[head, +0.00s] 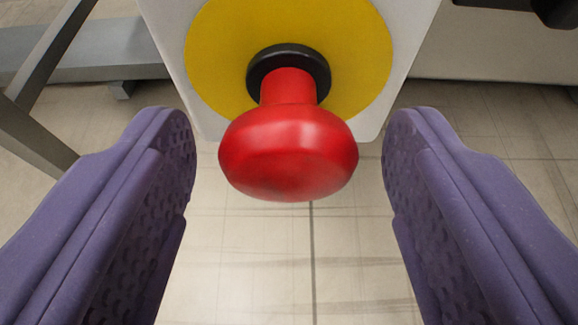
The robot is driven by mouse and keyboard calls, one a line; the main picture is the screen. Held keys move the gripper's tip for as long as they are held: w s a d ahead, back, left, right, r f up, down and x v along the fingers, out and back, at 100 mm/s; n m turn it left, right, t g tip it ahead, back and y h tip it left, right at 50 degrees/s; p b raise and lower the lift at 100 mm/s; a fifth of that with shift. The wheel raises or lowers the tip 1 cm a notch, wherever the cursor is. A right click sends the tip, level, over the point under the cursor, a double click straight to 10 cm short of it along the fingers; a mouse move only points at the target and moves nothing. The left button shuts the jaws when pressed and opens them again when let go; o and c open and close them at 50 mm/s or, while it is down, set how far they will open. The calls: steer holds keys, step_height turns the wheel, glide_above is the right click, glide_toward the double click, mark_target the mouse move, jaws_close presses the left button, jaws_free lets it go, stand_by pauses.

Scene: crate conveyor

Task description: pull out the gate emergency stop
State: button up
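The emergency stop is a red mushroom button (288,160) on a red stem, set in a black collar (258,70). It stands out from a yellow disc (220,50) on a pale box (168,30) in the upper middle of the head view. My gripper (289,135) is open, with one purple finger to the left of the red knob and one to the right. A gap shows between the knob and each finger, so neither finger touches it.
Grey metal frame bars (45,125) stand at the left behind the box. A dark part (545,10) shows at the top right corner. A pale tiled floor (270,270) lies below, and the space under the knob is clear.

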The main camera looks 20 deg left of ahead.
steer(key=p+v, duration=0.3)
steer(key=v, duration=0.4)
steer(key=shift+s+r, duration=0.15)
steer(key=shift+s, duration=0.2)
steer(key=shift+s+d, duration=0.1)
steer(key=shift+d, duration=0.05)
